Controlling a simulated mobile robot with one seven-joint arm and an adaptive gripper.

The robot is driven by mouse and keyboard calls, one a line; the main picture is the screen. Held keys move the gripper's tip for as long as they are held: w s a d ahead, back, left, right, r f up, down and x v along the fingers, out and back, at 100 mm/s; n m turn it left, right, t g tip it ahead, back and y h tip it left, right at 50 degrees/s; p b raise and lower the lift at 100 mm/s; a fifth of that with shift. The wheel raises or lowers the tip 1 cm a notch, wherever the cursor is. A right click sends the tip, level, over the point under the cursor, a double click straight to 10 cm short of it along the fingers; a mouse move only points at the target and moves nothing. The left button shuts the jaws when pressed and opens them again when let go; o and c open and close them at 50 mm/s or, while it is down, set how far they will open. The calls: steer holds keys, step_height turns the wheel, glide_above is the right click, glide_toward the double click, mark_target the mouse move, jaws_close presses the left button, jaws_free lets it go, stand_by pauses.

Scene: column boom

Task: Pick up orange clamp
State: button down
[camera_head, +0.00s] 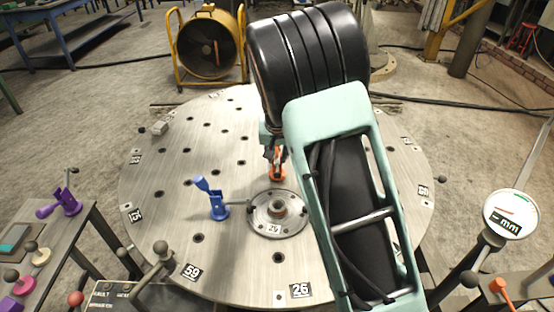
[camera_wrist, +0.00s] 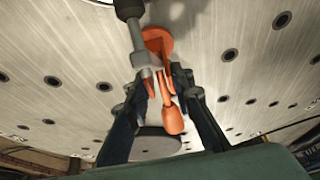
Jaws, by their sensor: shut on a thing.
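The orange clamp (camera_head: 277,170) is on the round metal table (camera_head: 160,185), just behind the flanged disc at its middle. Its lower part shows in the head view; my arm covers much of the area around it. In the wrist view the orange clamp (camera_wrist: 160,42) lies between the two dark fingers of my gripper (camera_wrist: 165,85), with its orange handle toward the camera. My gripper is shut on the clamp. I cannot tell for sure whether its base touches the table.
A blue clamp (camera_head: 214,200) stands left of the flanged disc (camera_head: 262,226). A purple clamp (camera_head: 62,203) is on the side bench at left. A round gauge (camera_head: 510,216) stands at right. The table's left part is mostly clear, with several holes.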

step_height(320, 180, up, 3)
steer(key=shift+f, duration=0.1)
steer(key=s+d+r+p, duration=0.1)
steer(key=s+d+r, duration=0.4)
steer(key=s+r, duration=0.4)
steer(key=shift+s+r, duration=0.2)
steer(key=shift+s, duration=1.8)
steer(key=shift+d, duration=0.2)
